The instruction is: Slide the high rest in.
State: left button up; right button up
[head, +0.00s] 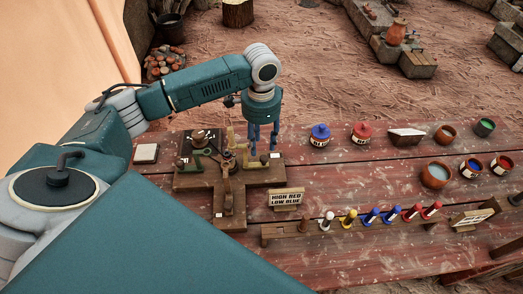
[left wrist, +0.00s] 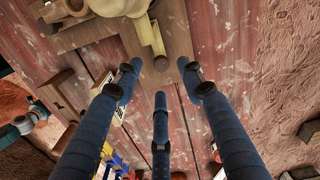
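A dark wooden cross-shaped stand (head: 190,182) lies on the red plank table, with small fittings on its arms. I cannot tell for sure which is the high rest. My left gripper (head: 263,148) points down over the stand's right arm. The left wrist view shows its three blue fingers (left wrist: 160,82) spread open, with nothing between them. A pale yellow bar (left wrist: 157,38) and a small brown knob (left wrist: 161,63) lie just beyond the tips. My right gripper is not in view.
A sign (head: 286,198) reads "HIGH RED LOW BLUE". A rack of coloured pegs (head: 310,230) runs along the front. Blue (head: 320,136) and red (head: 361,134) lidded pots and several bowls stand at the right. A pale square block (head: 146,153) sits left of the stand.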

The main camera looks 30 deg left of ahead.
pick_arm(q)
jog(key=shift+r, duration=2.8)
